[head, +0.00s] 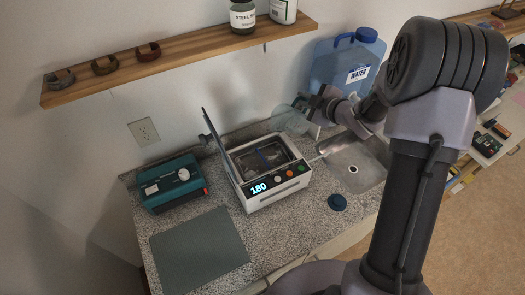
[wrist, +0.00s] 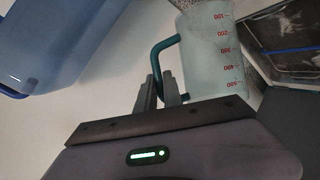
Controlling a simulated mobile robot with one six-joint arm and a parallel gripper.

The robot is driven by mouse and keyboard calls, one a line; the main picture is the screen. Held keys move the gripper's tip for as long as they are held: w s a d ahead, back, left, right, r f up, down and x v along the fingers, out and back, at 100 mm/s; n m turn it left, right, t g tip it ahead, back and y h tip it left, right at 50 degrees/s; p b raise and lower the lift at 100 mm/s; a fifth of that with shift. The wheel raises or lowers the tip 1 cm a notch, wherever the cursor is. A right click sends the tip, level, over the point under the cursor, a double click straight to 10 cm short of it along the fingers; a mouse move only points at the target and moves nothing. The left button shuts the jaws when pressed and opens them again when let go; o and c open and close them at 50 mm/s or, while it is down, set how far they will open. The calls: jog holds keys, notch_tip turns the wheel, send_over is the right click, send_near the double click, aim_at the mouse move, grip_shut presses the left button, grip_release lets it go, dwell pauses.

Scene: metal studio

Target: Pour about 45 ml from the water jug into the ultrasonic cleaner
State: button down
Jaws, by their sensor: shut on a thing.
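The water jug (wrist: 212,55) is a clear measuring jug with red marks and a teal handle (wrist: 157,62). My gripper (wrist: 160,95) is shut on that handle. In the head view the jug (head: 298,118) hangs behind the right back corner of the ultrasonic cleaner, partly hidden by my gripper (head: 320,107). Its water level cannot be made out. The ultrasonic cleaner (head: 278,188) is a white box with its lid (head: 222,150) raised, an open basin and a display reading 180. Its dark basin edge (wrist: 288,72) shows at the right of the wrist view.
A large blue WATER container (head: 338,68) stands behind my gripper. A teal device (head: 172,186) and a grey mat (head: 198,250) lie left. A wall shelf (head: 180,50) hangs above.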

jog(key=w+d+f+m+g+y+p, duration=0.2)
jog(key=w+d+f+m+y+p, duration=0.2)
jog(key=d+f+m, duration=0.1)
jog(key=shift+w+d+f, duration=0.2)
jog(key=shift+d+f, duration=0.4)
jog(key=shift+f, duration=0.05)
jog(key=shift+r, duration=0.15)
